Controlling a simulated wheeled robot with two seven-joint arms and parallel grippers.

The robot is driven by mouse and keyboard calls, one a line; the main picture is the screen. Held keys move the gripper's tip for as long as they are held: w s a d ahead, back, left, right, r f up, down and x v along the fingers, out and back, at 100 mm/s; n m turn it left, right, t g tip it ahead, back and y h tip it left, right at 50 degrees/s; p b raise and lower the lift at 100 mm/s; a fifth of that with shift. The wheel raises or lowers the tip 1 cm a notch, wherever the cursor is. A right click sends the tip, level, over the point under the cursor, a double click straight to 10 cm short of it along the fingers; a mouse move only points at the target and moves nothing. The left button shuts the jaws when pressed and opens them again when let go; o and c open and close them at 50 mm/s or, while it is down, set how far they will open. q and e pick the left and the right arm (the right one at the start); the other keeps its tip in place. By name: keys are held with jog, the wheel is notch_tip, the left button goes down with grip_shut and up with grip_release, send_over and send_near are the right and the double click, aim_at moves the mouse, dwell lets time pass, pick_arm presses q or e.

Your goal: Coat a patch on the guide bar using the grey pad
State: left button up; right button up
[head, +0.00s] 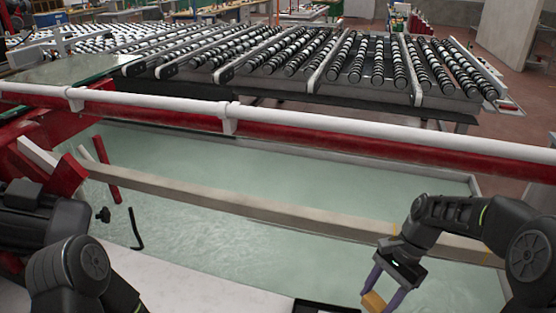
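A long beige bar (240,207), which I take as the guide bar, runs across a basin of pale green water. Thin yellow marks show on it near my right arm. My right gripper (380,299) has purple fingers pointing down, on the near side of the bar and apart from it in the picture. A tan block (373,302) sits between the fingertips, and the gripper looks shut on it. No grey face shows on the block, so I cannot tell whether it is the grey pad. My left arm shows at the lower left, but its gripper is out of view.
A white pipe on a red beam (330,136) crosses behind the basin (300,165). Roller conveyors (350,65) stand beyond it. A dark motor (40,215), red brackets and a bent black rod (134,230) are at the left. A pale ledge (190,285) lies in front.

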jog(key=w+a+r+n, duration=0.1)
jog(key=w+a+n, duration=0.1)
jog(key=a, duration=0.3)
jog(key=shift+a+r+g, duration=0.25)
jog(key=shift+r+g, duration=0.05)
jog(key=shift+r, duration=0.1)
jog(key=shift+w, duration=0.1)
